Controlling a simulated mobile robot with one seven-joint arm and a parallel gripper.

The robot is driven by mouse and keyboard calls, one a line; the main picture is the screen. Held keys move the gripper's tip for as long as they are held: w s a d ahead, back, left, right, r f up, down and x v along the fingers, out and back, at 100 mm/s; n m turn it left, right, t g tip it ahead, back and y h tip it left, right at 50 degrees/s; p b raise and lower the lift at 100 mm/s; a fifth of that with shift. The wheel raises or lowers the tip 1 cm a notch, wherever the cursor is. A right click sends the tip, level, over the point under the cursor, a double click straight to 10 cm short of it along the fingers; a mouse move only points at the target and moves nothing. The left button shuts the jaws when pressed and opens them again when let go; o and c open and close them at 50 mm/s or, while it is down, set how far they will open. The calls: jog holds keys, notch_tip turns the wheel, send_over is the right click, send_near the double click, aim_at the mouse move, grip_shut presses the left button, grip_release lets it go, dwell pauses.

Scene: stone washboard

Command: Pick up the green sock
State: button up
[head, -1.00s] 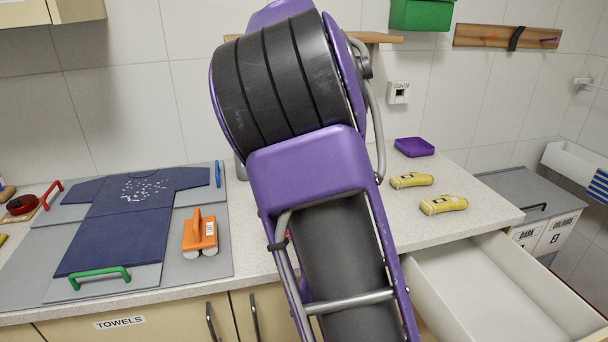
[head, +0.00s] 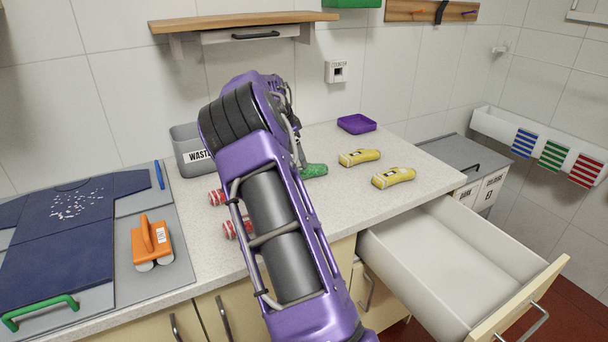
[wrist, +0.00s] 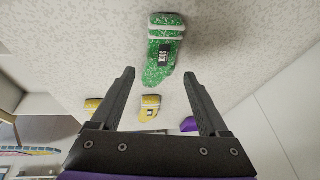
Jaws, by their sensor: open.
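The green sock (head: 314,170) lies on the counter just right of my arm in the head view, partly hidden by it. In the wrist view the green sock (wrist: 164,50) shows whole, with white bands and a dark label. My gripper (wrist: 159,76) is open and empty, its two fingers pointing toward the sock. The sock's near end shows between the fingertips, and the rest extends beyond them. I cannot tell the exact gap. In the head view my gripper is hidden behind my arm.
Two yellow socks (head: 360,157) (head: 394,177) and a purple tray (head: 356,124) lie to the right. Red-and-white items (head: 217,197) and a grey waste bin (head: 190,150) stand left of my arm. An open drawer (head: 440,260) juts out at the front right.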

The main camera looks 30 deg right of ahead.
aim_at(303, 169)
jog(key=shift+d+x, duration=0.2)
jog(key=shift+x, duration=3.35)
jog(key=shift+w+r, duration=0.1)
jog(key=shift+c, duration=0.2)
jog(key=c, duration=1.1)
jog(key=shift+o, duration=0.2)
jog(key=shift+r, duration=0.1)
notch_tip(303, 169, up, 10)
jog(key=shift+p, duration=0.4)
